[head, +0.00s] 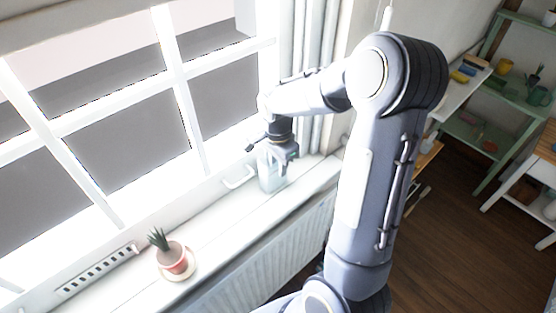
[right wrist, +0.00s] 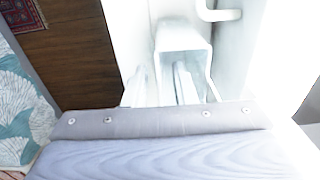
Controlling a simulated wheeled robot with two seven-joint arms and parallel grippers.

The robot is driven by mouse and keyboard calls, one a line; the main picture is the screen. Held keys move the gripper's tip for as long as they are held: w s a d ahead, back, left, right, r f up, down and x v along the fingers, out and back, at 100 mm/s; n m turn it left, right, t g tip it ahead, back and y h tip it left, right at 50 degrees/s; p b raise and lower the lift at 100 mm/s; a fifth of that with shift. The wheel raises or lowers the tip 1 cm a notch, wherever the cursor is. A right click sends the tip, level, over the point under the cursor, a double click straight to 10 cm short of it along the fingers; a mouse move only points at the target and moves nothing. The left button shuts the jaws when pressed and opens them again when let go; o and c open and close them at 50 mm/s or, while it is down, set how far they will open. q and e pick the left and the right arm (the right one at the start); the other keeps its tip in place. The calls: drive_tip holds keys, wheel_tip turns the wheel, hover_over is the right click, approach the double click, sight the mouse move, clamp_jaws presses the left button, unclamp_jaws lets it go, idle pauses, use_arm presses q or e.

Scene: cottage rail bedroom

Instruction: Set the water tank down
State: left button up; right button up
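The water tank (head: 269,174) is a pale, translucent, box-shaped vessel. It stands upright on the white window sill, near the right end of the window. My right gripper (head: 273,151) is at its top, pointing down. In the right wrist view the tank (right wrist: 183,38) shows as a pale open box. My two right fingers (right wrist: 162,86) are spread apart around its near left part, one by the outer side and one seemingly within the rim. Glare hides whether they touch it. My left gripper is not in view.
A potted plant (head: 172,257) on a saucer stands on the sill to the left. A white window handle (head: 239,178) is close to the tank's left. A radiator (head: 262,252) is below the sill. Green shelves (head: 480,133) stand at right. The sill between plant and tank is clear.

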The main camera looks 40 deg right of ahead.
wheel_tip(320, 180, up, 12)
drive_tip(key=s+a+n+t+y, duration=0.2)
drive_tip(key=s+a+n, duration=0.4)
drive_tip(key=s, duration=0.3)
drive_tip(key=s+a+f+n+t+y, duration=0.1)
drive_tip(key=s+a+n+t, duration=0.2)
drive_tip(key=s+a+n, duration=0.4)
drive_tip(key=s+n, duration=0.2)
drive_tip(key=shift+s+f+t+y+b, duration=0.2)
drive_tip(key=shift+s+t+y+b, duration=0.1)
drive_tip(key=shift+s+y, duration=0.1)
